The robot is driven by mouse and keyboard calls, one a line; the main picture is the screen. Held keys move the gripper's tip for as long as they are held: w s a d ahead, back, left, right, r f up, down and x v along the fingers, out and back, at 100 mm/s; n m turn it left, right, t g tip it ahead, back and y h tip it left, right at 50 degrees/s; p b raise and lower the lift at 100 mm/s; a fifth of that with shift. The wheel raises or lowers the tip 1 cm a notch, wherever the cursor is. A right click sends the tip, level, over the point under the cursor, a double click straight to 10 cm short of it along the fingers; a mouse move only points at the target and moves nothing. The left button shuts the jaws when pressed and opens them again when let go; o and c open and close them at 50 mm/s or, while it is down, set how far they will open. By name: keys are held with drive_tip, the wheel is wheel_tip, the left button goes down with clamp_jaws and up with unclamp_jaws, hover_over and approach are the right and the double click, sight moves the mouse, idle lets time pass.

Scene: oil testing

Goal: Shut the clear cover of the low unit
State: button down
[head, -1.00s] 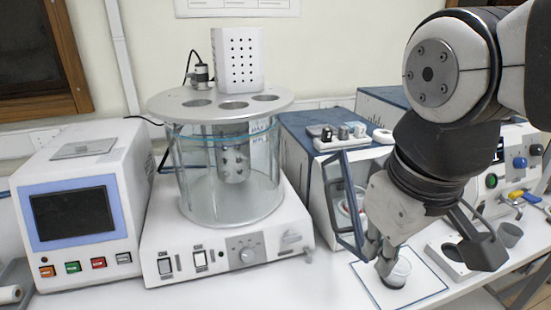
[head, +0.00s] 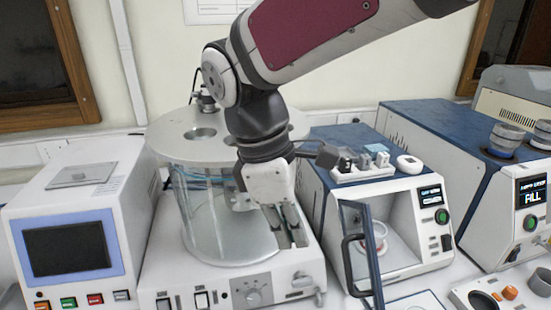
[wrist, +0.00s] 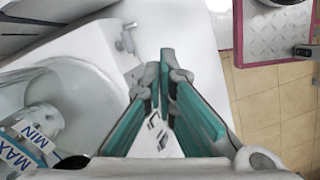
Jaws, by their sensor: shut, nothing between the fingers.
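The low unit (head: 428,228) is a white box with a blue top, right of the glass bath. Its clear cover (head: 374,265) stands open, swung out toward me on the chamber's left side, with a dark frame and a dark handle (head: 347,262). A clear dish with a red rim (head: 377,236) sits inside the chamber. My gripper (head: 296,240) is shut and empty, in front of the glass bath and left of the cover, apart from it. In the wrist view my gripper (wrist: 162,72) shows its teal-sided fingers together; the cover cannot be made out there.
The glass bath (head: 205,225) stands on a white base behind and left of my gripper. A screen unit (head: 70,235) is at the left. A larger blue-topped unit (head: 460,150) is at the right. A mat (head: 415,302) lies before the low unit.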

drive_tip(key=d+f+p, duration=0.1)
drive_tip(key=d+f, duration=0.4)
drive_tip(key=shift+s+d, duration=0.2)
drive_tip(key=shift+s, duration=0.25)
drive_tip(key=shift+r, duration=0.15)
